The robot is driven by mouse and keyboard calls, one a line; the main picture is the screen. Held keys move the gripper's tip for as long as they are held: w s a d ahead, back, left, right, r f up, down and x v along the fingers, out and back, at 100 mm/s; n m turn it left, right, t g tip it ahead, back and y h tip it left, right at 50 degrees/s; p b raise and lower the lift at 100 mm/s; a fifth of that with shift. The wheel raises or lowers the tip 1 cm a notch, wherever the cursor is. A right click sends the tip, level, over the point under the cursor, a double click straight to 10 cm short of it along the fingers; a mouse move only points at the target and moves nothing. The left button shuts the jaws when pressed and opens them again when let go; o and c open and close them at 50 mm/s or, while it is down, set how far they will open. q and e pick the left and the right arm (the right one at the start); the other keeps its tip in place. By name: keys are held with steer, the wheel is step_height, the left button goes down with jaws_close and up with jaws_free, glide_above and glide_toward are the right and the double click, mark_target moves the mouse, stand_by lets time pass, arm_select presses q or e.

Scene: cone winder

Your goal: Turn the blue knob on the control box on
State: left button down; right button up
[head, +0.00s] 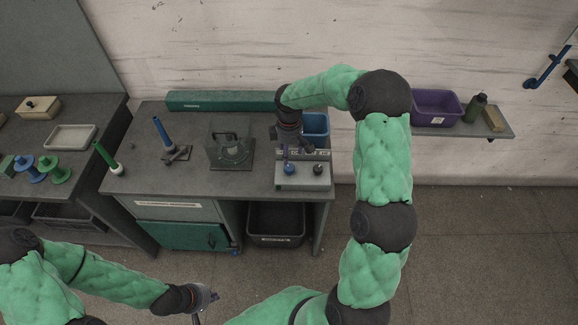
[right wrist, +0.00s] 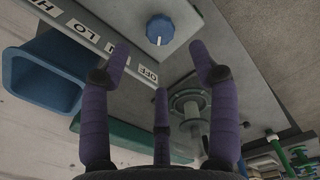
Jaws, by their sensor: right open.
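The grey control box (head: 303,178) stands at the right front of the workbench, with a blue knob (head: 289,169) on its left and a dark knob (head: 318,169) on its right. In the right wrist view the blue knob (right wrist: 160,29) shows a small white mark, near a label strip (right wrist: 100,42) reading LO and OFF. My right gripper (head: 292,157) is just above and behind the box. Its purple fingers (right wrist: 160,75) are spread, empty and apart from the knob. My left gripper (head: 207,302) is low, in front of the bench; its opening is unclear.
A blue bin (head: 316,125) stands behind the box. The winder fixture (head: 231,152), a blue spindle (head: 163,132) and a green rod (head: 106,156) stand to the left. A long green case (head: 221,100) lies along the wall. A shelf with a purple crate (head: 436,107) is at the right.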

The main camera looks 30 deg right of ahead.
mark_target(289, 167)
step_height(289, 167, down, 9)
steer(key=shift+r+b, duration=0.15)
steer(key=shift+b, duration=0.45)
steer(key=c, duration=1.1)
